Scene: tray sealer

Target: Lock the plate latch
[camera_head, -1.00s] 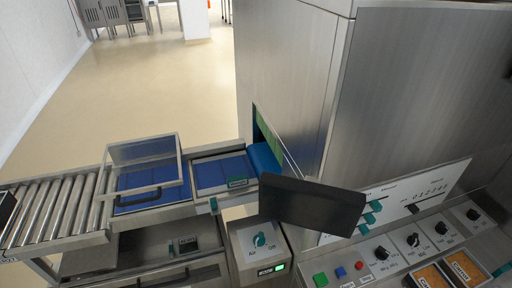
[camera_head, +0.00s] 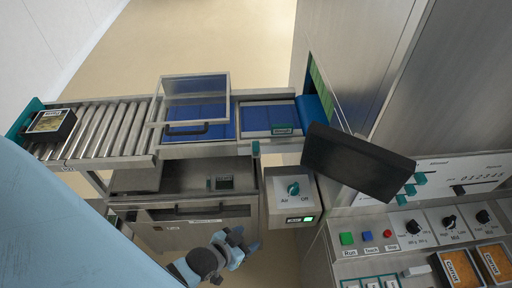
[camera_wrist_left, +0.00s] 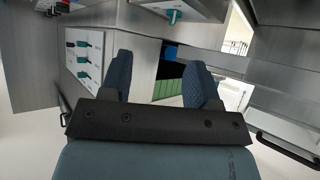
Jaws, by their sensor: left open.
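No part is legibly marked as the plate latch, so I cannot tell which one it is. A small teal tab (camera_head: 255,148) sits on the conveyor's front edge. A teal rotary knob (camera_head: 293,188) stands on a grey box marked Air and Off. A drawer front (camera_head: 195,214) with a dark handle is below the conveyor. My left gripper (camera_head: 236,246) is open and empty, low in front of the drawer's right end. Its two spread fingers (camera_wrist_left: 160,90) show in the left wrist view with nothing between them. My right gripper is out of view.
A clear framed cover (camera_head: 195,90) stands raised over the blue belt. A black tray (camera_head: 52,124) with food sits on the rollers at left. A dark screen (camera_head: 355,160) juts out over the control panel. Carrot boxes (camera_head: 458,268) lie at lower right.

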